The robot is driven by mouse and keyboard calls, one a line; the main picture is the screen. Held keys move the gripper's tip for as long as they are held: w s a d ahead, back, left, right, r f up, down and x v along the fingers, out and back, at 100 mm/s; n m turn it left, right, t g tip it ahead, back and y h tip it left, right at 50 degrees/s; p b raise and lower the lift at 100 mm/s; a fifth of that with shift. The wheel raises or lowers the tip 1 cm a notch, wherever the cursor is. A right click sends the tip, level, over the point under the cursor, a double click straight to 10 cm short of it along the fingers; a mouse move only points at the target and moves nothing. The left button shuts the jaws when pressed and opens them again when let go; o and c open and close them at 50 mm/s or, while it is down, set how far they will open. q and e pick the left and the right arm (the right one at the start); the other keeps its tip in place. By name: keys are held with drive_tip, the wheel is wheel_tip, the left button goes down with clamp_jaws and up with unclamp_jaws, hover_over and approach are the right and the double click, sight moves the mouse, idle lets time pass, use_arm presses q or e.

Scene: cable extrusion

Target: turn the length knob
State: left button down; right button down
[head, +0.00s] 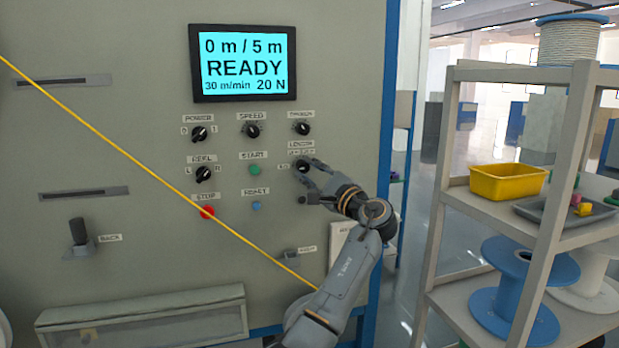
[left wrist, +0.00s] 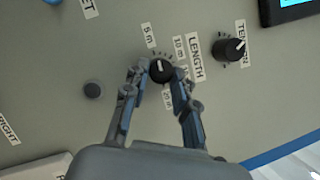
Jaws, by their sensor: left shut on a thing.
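The length knob (head: 302,165) is a small black round knob on the grey panel, right of the green start button. In the left wrist view the length knob (left wrist: 160,71) shows between my fingertips, with 5 m, 10 m and further labels around it. Its white mark points roughly up, on the 5 m side. My left gripper (head: 308,171) is shut on the knob, one finger on each side; it also shows in the left wrist view (left wrist: 161,77). The screen (head: 244,63) reads 0 m / 5 m, READY, 30 m/min, 20 N. My right gripper is not in view.
The red stop button (head: 207,212) is lower left. A yellow cable (head: 140,150) crosses the panel diagonally. A shelf (head: 455,195) stands at the right.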

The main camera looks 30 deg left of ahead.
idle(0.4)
use_arm(q)
drive_tip(key=c, duration=1.1)
unclamp_jaws()
drive_tip(key=shift+o, duration=0.2)
drive_tip(key=v, duration=1.2)
drive_tip(key=shift+w+r, duration=0.1)
